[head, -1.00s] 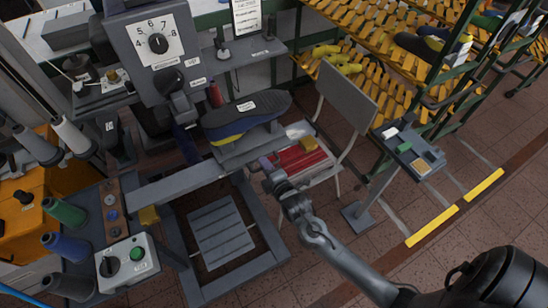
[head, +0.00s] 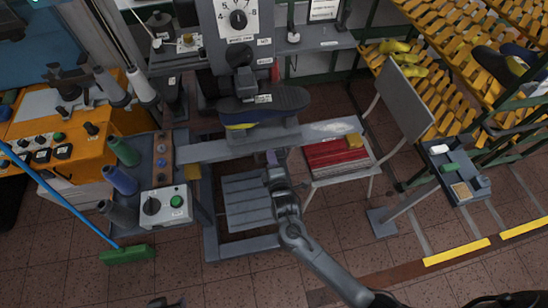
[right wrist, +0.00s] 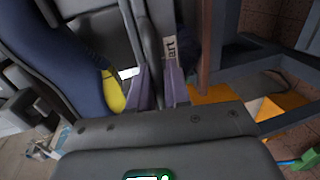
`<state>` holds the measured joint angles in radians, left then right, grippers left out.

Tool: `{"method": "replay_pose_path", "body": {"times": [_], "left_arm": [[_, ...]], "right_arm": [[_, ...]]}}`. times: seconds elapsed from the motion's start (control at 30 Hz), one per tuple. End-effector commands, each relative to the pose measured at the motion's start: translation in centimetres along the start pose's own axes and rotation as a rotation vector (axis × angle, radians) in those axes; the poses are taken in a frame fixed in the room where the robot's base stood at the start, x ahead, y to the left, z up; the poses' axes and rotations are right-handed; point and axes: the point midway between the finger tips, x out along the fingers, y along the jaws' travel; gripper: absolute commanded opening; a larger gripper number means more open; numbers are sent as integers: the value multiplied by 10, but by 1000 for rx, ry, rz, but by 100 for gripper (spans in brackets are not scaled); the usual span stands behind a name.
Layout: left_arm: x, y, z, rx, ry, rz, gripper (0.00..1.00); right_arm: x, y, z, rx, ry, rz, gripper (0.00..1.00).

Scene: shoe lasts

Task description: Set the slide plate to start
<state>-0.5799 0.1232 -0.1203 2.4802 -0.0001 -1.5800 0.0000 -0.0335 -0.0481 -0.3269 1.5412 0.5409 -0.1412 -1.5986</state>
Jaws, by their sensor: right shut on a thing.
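The slide plate (head: 262,138) is a grey block on a long grey beam (head: 215,150), near its middle. It carries a dark blue shoe on a last (head: 270,103) with a yellow band, beneath the machine head. My right gripper (head: 272,160) is at the plate's front edge. In the right wrist view its two purple-grey fingers (right wrist: 159,88) are shut on a dark grey upright part beside the shoe; the fingers hide much of it. A label (right wrist: 170,48) ending in "art" shows just beyond. A dark tip at the bottom edge of the head view may be my left gripper.
Yellow blocks stand at the beam's left (head: 192,172) and right (head: 355,140) ends.

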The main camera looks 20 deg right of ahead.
Motion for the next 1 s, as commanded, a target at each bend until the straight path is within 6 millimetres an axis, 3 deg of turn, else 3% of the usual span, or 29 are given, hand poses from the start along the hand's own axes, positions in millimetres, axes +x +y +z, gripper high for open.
{"method": "replay_pose_path", "body": {"times": [0.13, 0.17, 0.27, 0.67, 1.0], "left_arm": [[0, -1, 0, 4, -1, -3, 43], [0, -1, 0, 4, -1, -3, 43], [0, -1, 0, 3, -1, -3, 43], [-1, 1, -1, -5, 1, 3, 43], [-7, 2, -3, -9, 1, 7, 43]], "right_arm": [[0, 0, 0, 0, -1, 1, 0], [0, 0, 0, 0, -1, 1, 20], [0, 0, 1, 0, -1, 0, 34], [-7, 0, 1, -1, -1, -1, 34], [-59, 0, 1, 0, 0, -2, 34]]}}
